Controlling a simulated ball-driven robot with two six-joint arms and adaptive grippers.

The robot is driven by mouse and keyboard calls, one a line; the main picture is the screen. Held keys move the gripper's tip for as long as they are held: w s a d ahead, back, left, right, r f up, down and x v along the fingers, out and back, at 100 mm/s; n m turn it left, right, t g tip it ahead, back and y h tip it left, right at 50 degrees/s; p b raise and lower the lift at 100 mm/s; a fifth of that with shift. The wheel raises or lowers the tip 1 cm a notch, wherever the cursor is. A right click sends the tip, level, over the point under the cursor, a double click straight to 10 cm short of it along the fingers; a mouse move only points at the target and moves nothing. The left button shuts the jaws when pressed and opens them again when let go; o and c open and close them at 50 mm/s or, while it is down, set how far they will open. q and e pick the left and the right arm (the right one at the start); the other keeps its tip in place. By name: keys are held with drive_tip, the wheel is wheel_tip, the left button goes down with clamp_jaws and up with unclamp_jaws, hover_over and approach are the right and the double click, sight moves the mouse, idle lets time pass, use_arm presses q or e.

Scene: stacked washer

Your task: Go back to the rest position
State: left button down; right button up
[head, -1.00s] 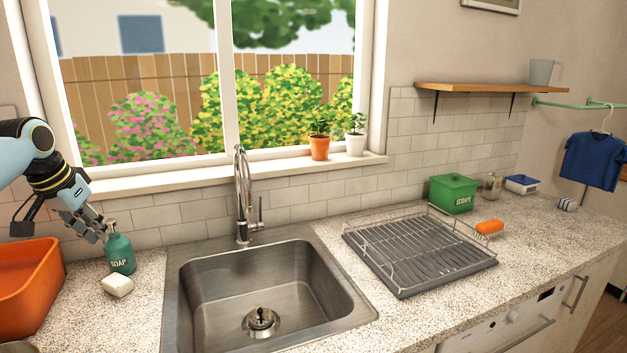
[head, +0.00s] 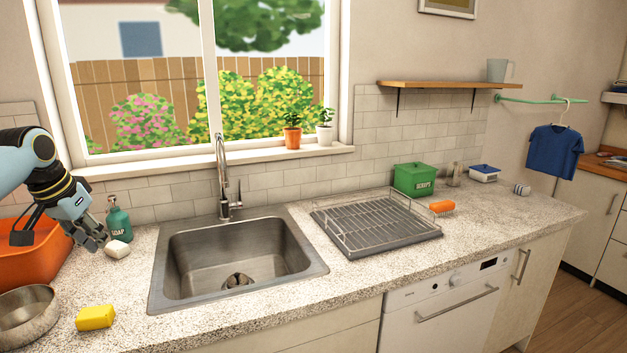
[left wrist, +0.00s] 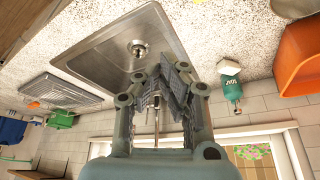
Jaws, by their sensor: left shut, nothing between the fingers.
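My right gripper is in neither view.
An orange bin (head: 35,262), a metal bowl (head: 25,312) and a yellow sponge (head: 95,317) are at the left. The sink (head: 240,255) with its tall faucet (head: 222,180) is in the middle. A dish rack (head: 375,228) and green scraps box (head: 414,179) stand right of it.

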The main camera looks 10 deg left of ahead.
use_arm(q)
drive_tip(key=s+d+f+g+b, duration=0.3)
drive_tip(key=s+f, duration=0.5)
drive_tip(key=f, duration=0.7)
drive_tip(key=s+d+f+b, duration=0.3)
drive_tip(key=s+f+b, duration=0.35)
drive_tip(key=f, duration=0.75)
drive_tip(key=s+d+f+g+b, duration=0.3)
drive_tip(key=s+f, duration=0.5)
drive_tip(key=f, duration=0.7)
drive_tip(key=s+d+f+t+b, duration=0.1)
drive_tip(key=s+d+f+b, duration=0.2)
drive_tip(key=s+f, duration=0.6)
drive_tip(key=s+d+f+b, duration=0.3)
drive_tip(key=s+f, duration=0.6)
drive_tip(key=s, duration=0.3)
drive_tip(key=s+d+f+t+b, duration=0.1)
drive_tip(key=s+d+f+b, duration=0.2)
drive_tip(key=s+f, duration=0.6)
drive_tip(key=shift+s+d+f+t+y+b, duration=0.3)
drive_tip(key=shift+s+f+y+b, duration=0.1)
drive_tip(key=shift+s+b, duration=0.55)
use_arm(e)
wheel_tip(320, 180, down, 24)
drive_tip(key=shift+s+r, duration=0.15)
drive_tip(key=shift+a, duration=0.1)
